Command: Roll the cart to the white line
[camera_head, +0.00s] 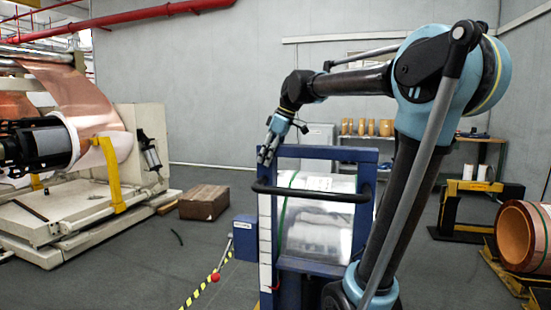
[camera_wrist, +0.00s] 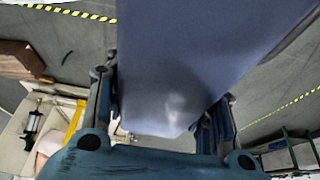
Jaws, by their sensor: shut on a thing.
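The cart (camera_head: 325,153) is a blue upright frame in the middle of the head view. It carries a shiny wrapped roll (camera_head: 318,225) with a green strap, and a black bar handle (camera_head: 310,194) crosses its near side. My gripper (camera_head: 268,153) is at the top of the cart's left post, shut on it. In the wrist view a smooth blue-grey part of the cart (camera_wrist: 185,55) fills the space between the two fingers of my gripper (camera_wrist: 160,105). The cart's wheels are hidden or out of view. I cannot make out a clear white finish line on the floor.
A brown carton (camera_head: 204,202) and a copper foil machine (camera_head: 100,160) stand left. A copper coil (camera_head: 520,237) lies right.

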